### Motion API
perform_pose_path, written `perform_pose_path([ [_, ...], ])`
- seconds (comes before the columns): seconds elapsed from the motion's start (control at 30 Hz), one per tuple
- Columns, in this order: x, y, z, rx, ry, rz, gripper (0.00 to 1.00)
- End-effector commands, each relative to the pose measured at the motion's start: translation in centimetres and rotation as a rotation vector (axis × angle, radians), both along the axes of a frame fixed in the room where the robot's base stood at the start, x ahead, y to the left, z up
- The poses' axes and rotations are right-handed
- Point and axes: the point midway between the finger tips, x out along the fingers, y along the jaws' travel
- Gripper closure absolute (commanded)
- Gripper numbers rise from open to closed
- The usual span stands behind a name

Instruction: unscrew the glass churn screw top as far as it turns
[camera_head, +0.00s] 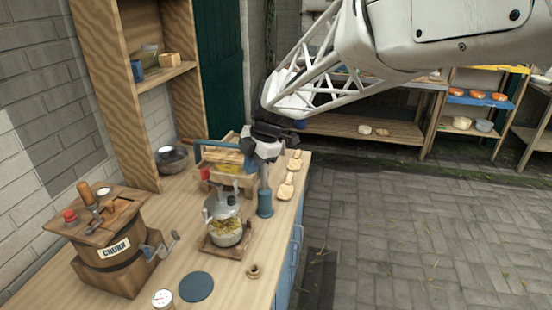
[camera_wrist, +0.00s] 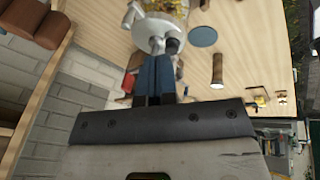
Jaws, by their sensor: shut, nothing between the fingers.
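The glass churn (camera_head: 228,233) stands upright on a small wooden tray near the bench's right edge, with yellowish contents showing through its glass.
A wooden barrel churn (camera_head: 112,255) with a crank stands to the left. A blue disc (camera_head: 196,286), a white-faced dial (camera_head: 162,299) and a small wooden cup (camera_head: 253,271) lie in front. A wooden crate (camera_head: 228,165) is behind.

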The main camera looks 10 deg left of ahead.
Motion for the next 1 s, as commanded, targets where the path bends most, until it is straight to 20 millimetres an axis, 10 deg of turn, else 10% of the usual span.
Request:
perform_pose_path([
  [0.43, -1.4, -4.7, 0.8, 0.254, 0.019, -0.191, 1.0],
  [1.0, -1.5, -5.4, 0.8, 0.295, 0.017, -0.223, 1.0],
])
